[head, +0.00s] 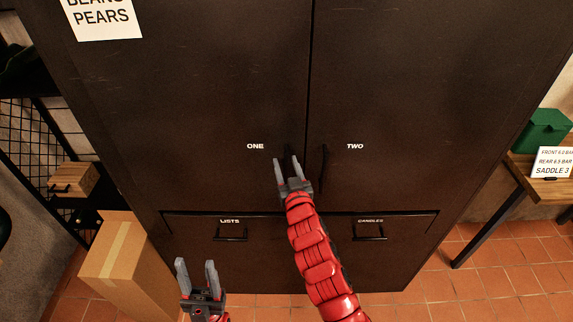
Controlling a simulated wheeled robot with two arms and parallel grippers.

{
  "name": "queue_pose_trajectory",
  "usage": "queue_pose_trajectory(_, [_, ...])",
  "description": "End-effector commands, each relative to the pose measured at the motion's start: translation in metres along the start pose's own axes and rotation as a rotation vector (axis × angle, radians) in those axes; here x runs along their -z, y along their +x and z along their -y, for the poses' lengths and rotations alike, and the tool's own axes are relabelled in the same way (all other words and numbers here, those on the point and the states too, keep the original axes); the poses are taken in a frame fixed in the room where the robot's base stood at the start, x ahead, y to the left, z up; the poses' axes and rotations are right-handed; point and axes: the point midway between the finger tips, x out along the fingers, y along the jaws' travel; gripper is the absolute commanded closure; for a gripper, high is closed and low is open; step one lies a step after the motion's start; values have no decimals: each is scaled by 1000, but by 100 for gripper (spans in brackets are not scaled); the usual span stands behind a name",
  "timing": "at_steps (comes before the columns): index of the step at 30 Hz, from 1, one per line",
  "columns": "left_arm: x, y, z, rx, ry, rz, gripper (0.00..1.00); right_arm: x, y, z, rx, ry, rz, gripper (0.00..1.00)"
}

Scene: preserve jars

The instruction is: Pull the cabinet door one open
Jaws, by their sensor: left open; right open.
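The dark brown cabinet has two tall doors. Door one (200,120) is on the left, labelled "ONE", and looks closed against door two (420,110) on the right. The upright black handle of door one (288,154) is near the middle seam, partly hidden by my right gripper. My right gripper (286,168) is open, with its fingers at or very close to that handle; I cannot tell whether they touch it. My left gripper (196,268) is open and empty, low in front of the cabinet's left part.
Below the doors are two closed drawers, "LISTS" (195,231) and "CANDLES" (400,231). A cardboard box (130,265) stands on the floor at lower left. A black shelf (50,150) is left; a wooden table (518,170) with a green box (543,130) is right.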

Motion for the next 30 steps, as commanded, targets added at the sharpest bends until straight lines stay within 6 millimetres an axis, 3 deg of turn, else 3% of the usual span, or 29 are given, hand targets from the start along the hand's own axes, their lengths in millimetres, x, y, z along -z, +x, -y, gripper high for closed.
queue_pose_trajectory(2, [0, 0, 0, 0, 0, 0, 50, 0, 0, 0, 0, 0, 0, 54])
queue_pose_trajectory(9, [0, 0, 0, 0, 0, 0, 50, 0, 0, 0, 0, 0, 1, 97])
queue_pose_trajectory(10, [0, 0, 0, 0, 0, 0, 50, 0, 0, 0, 0, 0, 1, 100])
queue_pose_trajectory(30, [0, 0, 0, 0, 0, 0, 50, -1, 0, 0, -1, 0, 2, 100])
